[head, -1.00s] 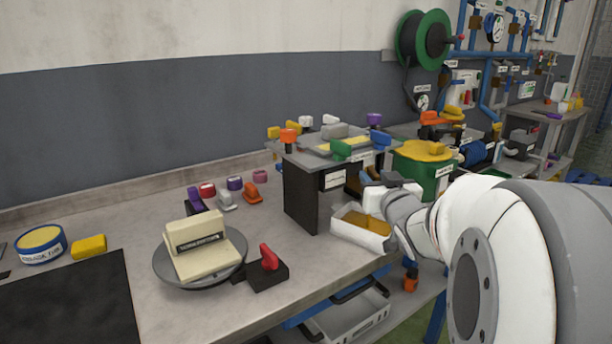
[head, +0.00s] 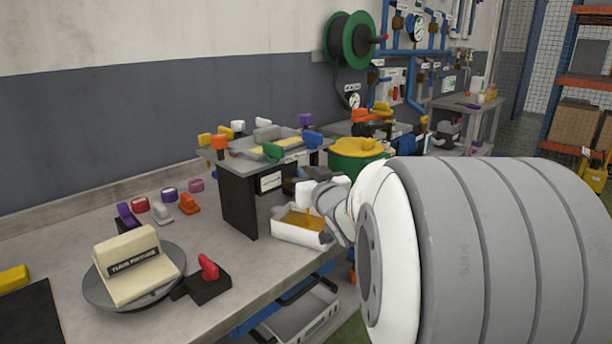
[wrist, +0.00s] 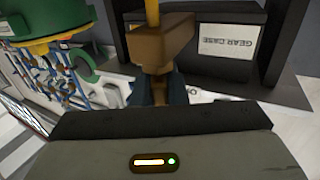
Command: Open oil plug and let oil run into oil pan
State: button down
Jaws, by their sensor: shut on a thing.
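The oil pan (head: 287,235) is a white open tray on the bench in front of the gear case, with amber oil (head: 296,217) in it. A thin yellow-orange stream (head: 308,220) stands upright in the pan; it also shows in the wrist view (wrist: 152,12) at a brown block. The brown block, seemingly the oil plug (wrist: 166,52), is between my gripper's dark fingers (wrist: 170,90), which are shut on it. The gear case (wrist: 280,75) is dark with a white label.
A green tub with a yellow lid (head: 358,148) stands behind my arm. Coloured knobs sit on the raised grey top above the gear case. A round turntable (head: 105,292) with a cream block (head: 135,262) and a red-handled switch (head: 207,275) are at the front left.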

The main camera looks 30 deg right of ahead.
jog(key=shift+r, duration=0.1)
jog(key=shift+d+r+n+y+p, duration=0.15)
jog(key=shift+n+y+p, duration=0.45)
jog(key=shift+y+p, duration=0.4)
jog(key=n+y+p, duration=0.1)
jog(key=y+p, duration=0.1)
jog(key=shift+n+y, duration=0.3)
jog(key=shift+n, duration=0.1)
jog(key=shift+f+n+y+p, duration=0.2)
jog(key=shift+n+y+p, duration=0.15)
jog(key=shift+y, duration=0.15)
jog(key=c, duration=1.4)
grip_release()
jog(key=shift+c, duration=0.2)
jog(key=shift+s, duration=0.1)
